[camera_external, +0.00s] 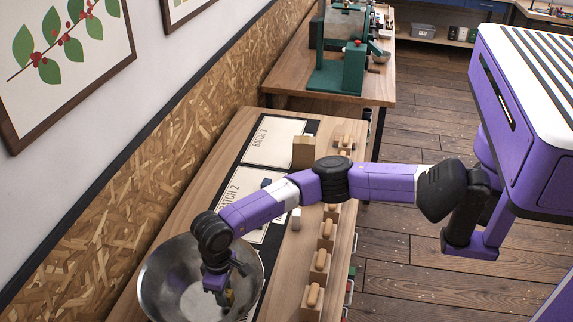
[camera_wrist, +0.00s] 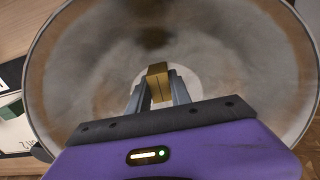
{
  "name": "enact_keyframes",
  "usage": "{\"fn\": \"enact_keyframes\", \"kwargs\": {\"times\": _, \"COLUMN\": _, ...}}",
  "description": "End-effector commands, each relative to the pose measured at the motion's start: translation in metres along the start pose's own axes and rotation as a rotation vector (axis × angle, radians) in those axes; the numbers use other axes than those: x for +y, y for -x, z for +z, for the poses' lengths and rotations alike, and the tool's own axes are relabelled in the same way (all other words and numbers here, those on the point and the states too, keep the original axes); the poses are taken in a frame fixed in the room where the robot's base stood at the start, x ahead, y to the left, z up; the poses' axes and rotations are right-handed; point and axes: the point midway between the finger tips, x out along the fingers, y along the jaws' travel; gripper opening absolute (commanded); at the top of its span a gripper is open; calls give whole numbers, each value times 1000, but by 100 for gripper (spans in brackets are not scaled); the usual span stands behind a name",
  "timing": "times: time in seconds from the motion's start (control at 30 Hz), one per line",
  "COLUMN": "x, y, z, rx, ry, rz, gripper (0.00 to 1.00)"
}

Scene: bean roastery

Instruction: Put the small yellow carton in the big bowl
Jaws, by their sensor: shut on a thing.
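The big bowl (camera_external: 163,279) is a wide metal bowl at the near end of the wooden table. It fills most of the wrist view, where its inner wall (camera_wrist: 95,60) surrounds my gripper. My gripper (camera_wrist: 158,92) is shut on the small yellow carton (camera_wrist: 158,70), held between the two fingertips. In the external view my gripper (camera_external: 222,292) points down over the inside of the bowl, and the carton (camera_external: 229,297) shows only as a small dark yellow patch beside the fingers. I cannot tell whether the carton touches the bowl's bottom.
Several wooden blocks with rounded tops (camera_external: 320,262) line the table's right edge. A brown box (camera_external: 303,152) stands farther back near the batch cards (camera_external: 274,141). A white piece (camera_external: 296,218) stands under my arm. A green machine (camera_external: 340,70) is on the far table.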

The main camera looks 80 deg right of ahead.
Motion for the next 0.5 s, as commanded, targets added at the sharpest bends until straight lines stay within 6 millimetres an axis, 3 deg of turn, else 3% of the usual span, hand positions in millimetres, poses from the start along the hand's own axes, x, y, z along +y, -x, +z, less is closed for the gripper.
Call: {"fn": "enact_keyframes", "kwargs": {"times": 0.5, "x": 0, "y": -11, "z": 0, "rx": 0, "ry": -1, "rz": 1, "gripper": 0}}
